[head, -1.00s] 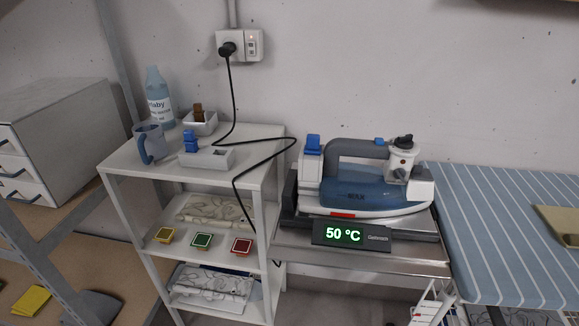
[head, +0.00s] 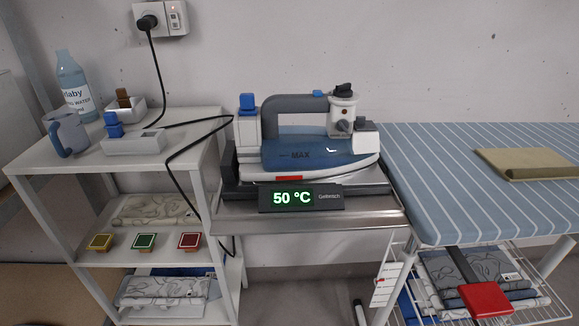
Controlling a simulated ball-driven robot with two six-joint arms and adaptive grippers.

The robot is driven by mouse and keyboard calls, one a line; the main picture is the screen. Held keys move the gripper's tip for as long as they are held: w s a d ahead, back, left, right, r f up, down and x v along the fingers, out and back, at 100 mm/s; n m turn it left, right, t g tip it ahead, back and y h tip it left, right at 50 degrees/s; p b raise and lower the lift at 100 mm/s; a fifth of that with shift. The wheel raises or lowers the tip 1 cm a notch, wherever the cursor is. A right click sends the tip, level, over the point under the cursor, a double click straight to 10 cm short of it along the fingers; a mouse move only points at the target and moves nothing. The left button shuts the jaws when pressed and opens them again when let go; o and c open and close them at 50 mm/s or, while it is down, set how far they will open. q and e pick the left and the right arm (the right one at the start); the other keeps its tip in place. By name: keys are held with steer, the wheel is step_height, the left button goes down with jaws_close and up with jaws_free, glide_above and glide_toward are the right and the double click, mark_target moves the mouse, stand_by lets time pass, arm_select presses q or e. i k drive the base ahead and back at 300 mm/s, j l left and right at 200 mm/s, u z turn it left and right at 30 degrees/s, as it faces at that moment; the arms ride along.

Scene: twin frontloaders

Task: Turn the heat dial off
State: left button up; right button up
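A blue and grey steam iron (head: 320,150) rests on a dark stand on a metal shelf, in the middle of the head view. The heat dial appears to be the small grey knob (head: 344,127) on the white round housing at the iron's right end, below a black cap (head: 343,90). Its setting is too small to read. A display (head: 301,198) in front of the iron reads 50 °C in green. Neither of my grippers is in view.
A white shelf unit (head: 200,150) with a mug (head: 66,135), a bottle (head: 75,88) and a small white box (head: 134,142) stands at left. A black cord runs from the wall socket (head: 160,18). A striped ironing board (head: 440,185) with a folded tan cloth (head: 528,163) is at right.

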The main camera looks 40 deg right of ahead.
mark_target(344, 89)
steer(key=z, duration=1.3)
